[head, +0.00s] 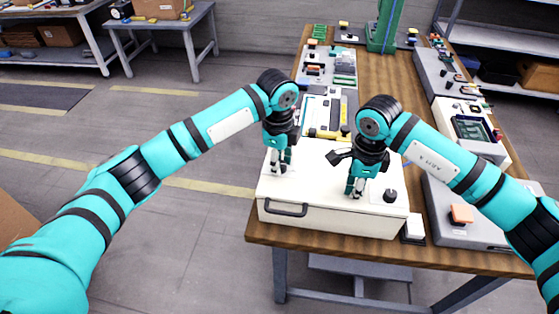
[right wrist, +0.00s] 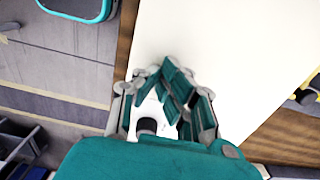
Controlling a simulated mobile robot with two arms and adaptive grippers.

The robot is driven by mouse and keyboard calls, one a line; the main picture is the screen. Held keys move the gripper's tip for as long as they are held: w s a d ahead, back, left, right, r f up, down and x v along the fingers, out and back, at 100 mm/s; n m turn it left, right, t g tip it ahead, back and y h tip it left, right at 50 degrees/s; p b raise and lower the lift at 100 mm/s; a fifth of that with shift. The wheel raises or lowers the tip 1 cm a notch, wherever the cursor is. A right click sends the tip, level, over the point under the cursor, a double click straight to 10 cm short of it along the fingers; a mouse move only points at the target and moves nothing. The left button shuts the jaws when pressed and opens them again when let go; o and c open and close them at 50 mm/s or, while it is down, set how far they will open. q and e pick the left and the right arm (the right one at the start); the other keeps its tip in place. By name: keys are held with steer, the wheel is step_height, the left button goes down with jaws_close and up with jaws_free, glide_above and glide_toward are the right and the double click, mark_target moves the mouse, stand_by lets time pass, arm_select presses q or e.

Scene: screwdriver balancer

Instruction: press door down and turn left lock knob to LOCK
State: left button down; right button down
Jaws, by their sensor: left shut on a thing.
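The white box with its door (head: 325,185) as its top face stands on the near end of the wooden table; the door looks down flat. My left gripper (head: 278,170) points down at the door's left side, shut on the left lock knob, which its fingers mostly hide. The knob's setting cannot be read. My right gripper (head: 354,193) points down with its fingertips close together, at or just above the door's right part. It also shows in the right wrist view (right wrist: 155,75). A dark round knob (head: 390,196) stands on the door to its right.
A dark handle (head: 287,209) is on the box's front. A grey unit with an orange button (head: 461,214) stands to the right. Several devices and a yellow-handled tool (head: 326,133) lie behind the box on the table (head: 385,75). The floor at left is clear.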

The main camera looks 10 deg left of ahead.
arm_select(q)
steer(key=shift+s+d, duration=0.1)
arm_select(e)
steer(key=shift+f, duration=0.1)
stand_by(0.3)
arm_select(q)
steer(key=c, duration=1)
jaws_free()
arm_select(e)
steer(key=shift+s, duration=0.1)
arm_select(q)
steer(key=r, duration=1.2)
steer(key=shift+s, duration=0.3)
arm_select(e)
steer(key=shift+r+p, duration=1.4)
steer(key=shift+r, duration=2.25)
arm_select(q)
step_height(320, 180, up, 3)
steer(key=shift+w+f, duration=0.1)
steer(key=shift+f, duration=0.05)
arm_select(e)
steer(key=shift+f, duration=0.1)
